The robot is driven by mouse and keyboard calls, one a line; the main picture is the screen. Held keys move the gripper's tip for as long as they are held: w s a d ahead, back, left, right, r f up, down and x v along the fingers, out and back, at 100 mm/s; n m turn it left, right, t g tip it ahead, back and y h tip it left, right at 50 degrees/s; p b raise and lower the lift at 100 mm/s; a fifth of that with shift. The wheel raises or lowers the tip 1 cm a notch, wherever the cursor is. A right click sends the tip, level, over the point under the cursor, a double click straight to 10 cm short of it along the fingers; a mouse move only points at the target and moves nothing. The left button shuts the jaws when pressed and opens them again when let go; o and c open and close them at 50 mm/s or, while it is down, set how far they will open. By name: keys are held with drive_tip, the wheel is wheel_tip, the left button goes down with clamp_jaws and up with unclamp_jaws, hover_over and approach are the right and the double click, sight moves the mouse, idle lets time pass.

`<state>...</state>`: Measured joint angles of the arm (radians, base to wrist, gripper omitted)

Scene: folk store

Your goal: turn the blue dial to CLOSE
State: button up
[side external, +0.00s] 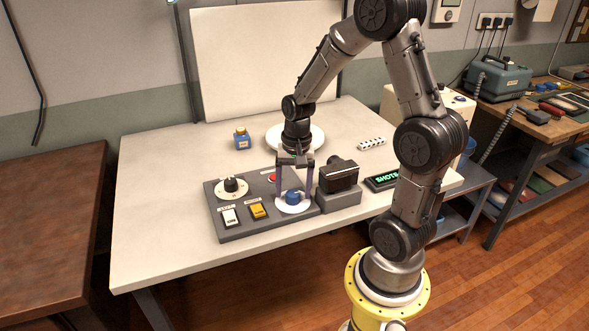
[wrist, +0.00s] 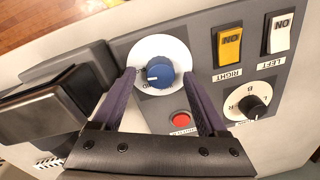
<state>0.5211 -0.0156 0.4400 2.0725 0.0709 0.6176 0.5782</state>
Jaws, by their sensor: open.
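The blue dial (side external: 292,197) sits on a white round plate on the grey control panel (side external: 234,232). In the wrist view the blue dial (wrist: 159,73) shows a pale pointer line toward the left, and the lettering on its plate is partly covered and not readable as CLOSE. My gripper (side external: 294,192) points down over the dial. In the wrist view its two purple fingers (wrist: 162,80) are apart, one on each side of the dial, with gaps between them and the knob. I cannot tell how far the tips are above the plate.
The panel also has a black dial (side external: 232,185), a white switch (side external: 230,216), a yellow switch (side external: 258,211) and a red button (wrist: 180,117). A black camera (side external: 338,175) on a grey block stands close to the right of my gripper.

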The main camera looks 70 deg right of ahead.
sight(295, 194)
wheel_tip(295, 194, up, 13)
drive_tip(key=shift+s+d, duration=0.15)
drive_tip(key=shift+s, duration=0.15)
idle(0.4)
drive_tip(key=s+a+r+n+t, duration=0.3)
drive_tip(key=a+r+n, duration=0.25)
drive_tip(key=a, duration=0.45)
drive_tip(key=s+a+f+n+t, duration=0.2)
drive_tip(key=s+a+n, duration=0.2)
drive_tip(key=s+n, duration=0.2)
drive_tip(key=shift+s+a+n, duration=0.3)
drive_tip(key=shift+s+n, duration=0.05)
drive_tip(key=shift+n, duration=0.5)
